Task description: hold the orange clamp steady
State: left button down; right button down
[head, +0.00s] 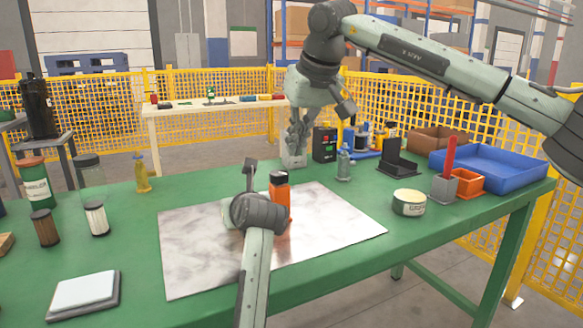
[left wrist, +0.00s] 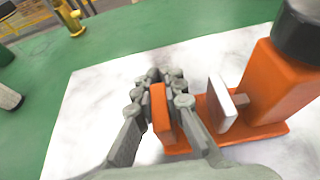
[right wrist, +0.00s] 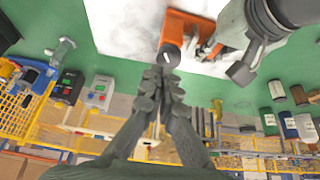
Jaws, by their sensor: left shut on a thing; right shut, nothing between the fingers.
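The orange clamp (head: 281,190) with a black top stands on the marbled sheet in the head view, partly hidden by my left arm. In the left wrist view the clamp body (left wrist: 282,80) is at the right, with a pale plate and an upright orange jaw (left wrist: 158,108) on its base. My left gripper (left wrist: 160,90) is shut on that orange jaw. The clamp (right wrist: 187,30) also shows at the top of the right wrist view. My right gripper (head: 297,140) is shut and empty, raised beyond the sheet; its closed fingers (right wrist: 160,75) show in its own view.
The marbled sheet (head: 190,270) lies on the green table (head: 140,250). A round tin (head: 409,202), a grey holder (head: 444,187) with a red handle and a blue tray (head: 490,165) stand right. Jars and filters stand left, near a grey-white pad (head: 84,292).

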aim_at(288, 185)
jog(key=shift+s+a+f, duration=0.2)
jog(key=shift+a+f, duration=0.2)
jog(key=shift+f, duration=0.6)
jog(key=shift+s+a+f, duration=0.2)
jog(key=shift+a+f, duration=0.25)
jog(key=shift+f, duration=0.6)
jog(key=shift+s+a+f, duration=0.2)
jog(key=shift+a+f, duration=0.2)
jog(key=shift+f, duration=0.6)
jog(key=shift+w+r, duration=0.1)
jog(key=shift+w, duration=0.3)
jog(key=shift+w+d, duration=0.1)
jog(key=shift+d, duration=0.05)
jog(key=shift+w+d, duration=0.3)
jog(key=shift+d, duration=0.4)
jog(key=shift+w+d, duration=0.1)
jog(key=shift+w, duration=0.05)
